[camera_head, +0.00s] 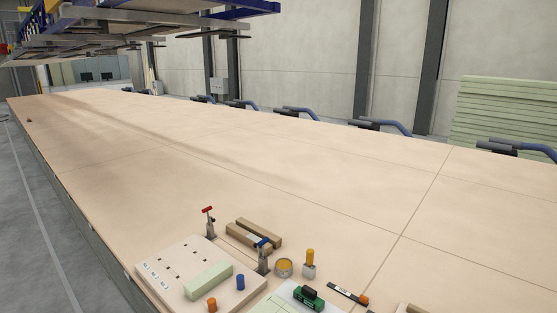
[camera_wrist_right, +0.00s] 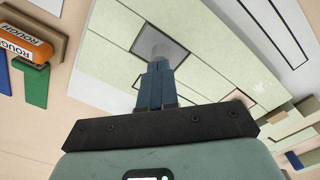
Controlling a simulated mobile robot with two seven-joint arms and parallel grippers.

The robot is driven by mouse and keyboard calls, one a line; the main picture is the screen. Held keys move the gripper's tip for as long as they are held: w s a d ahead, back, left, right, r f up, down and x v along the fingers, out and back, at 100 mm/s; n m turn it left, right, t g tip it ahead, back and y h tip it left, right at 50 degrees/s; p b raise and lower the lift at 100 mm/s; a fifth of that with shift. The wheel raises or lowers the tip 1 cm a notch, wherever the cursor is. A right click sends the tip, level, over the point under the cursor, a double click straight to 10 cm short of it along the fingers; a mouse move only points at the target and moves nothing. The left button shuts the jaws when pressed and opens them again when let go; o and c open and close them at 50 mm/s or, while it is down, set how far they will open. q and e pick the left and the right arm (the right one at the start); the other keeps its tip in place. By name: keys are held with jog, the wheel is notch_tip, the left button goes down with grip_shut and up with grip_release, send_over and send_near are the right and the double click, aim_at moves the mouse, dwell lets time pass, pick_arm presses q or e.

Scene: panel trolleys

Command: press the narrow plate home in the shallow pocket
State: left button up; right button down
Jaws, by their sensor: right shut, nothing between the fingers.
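In the right wrist view, my right gripper (camera_wrist_right: 156,66) is shut and empty. Its blue fingertips point at a grey square area (camera_wrist_right: 150,40) in a pale green panel (camera_wrist_right: 110,60). I cannot tell whether the tips touch it. I cannot tell for sure which of these is the shallow pocket or the narrow plate. My left gripper is in neither view, and the head view shows neither gripper.
In the head view, a pale board (camera_head: 165,262) carries a green block (camera_head: 208,281). A red-handled clamp (camera_head: 209,222) and a blue-handled clamp (camera_head: 263,258) stand nearby, with wooden bars (camera_head: 258,232). An orange "ROUGH" block (camera_wrist_right: 22,42) lies left in the wrist view.

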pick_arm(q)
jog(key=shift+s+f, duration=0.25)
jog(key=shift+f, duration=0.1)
pick_arm(e)
jog(key=shift+f, duration=0.5)
pick_arm(q)
jog(key=shift+b, duration=0.3)
pick_arm(e)
jog(key=shift+f, duration=0.1)
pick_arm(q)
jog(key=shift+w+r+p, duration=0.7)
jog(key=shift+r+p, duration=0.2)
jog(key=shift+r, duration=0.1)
pick_arm(e)
jog(key=shift+r, duration=1.55)
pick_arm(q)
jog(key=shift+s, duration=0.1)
pick_arm(e)
jog(key=shift+r, duration=0.5)
jog(key=shift+r+p, duration=1.05)
jog(key=shift+r, duration=0.5)
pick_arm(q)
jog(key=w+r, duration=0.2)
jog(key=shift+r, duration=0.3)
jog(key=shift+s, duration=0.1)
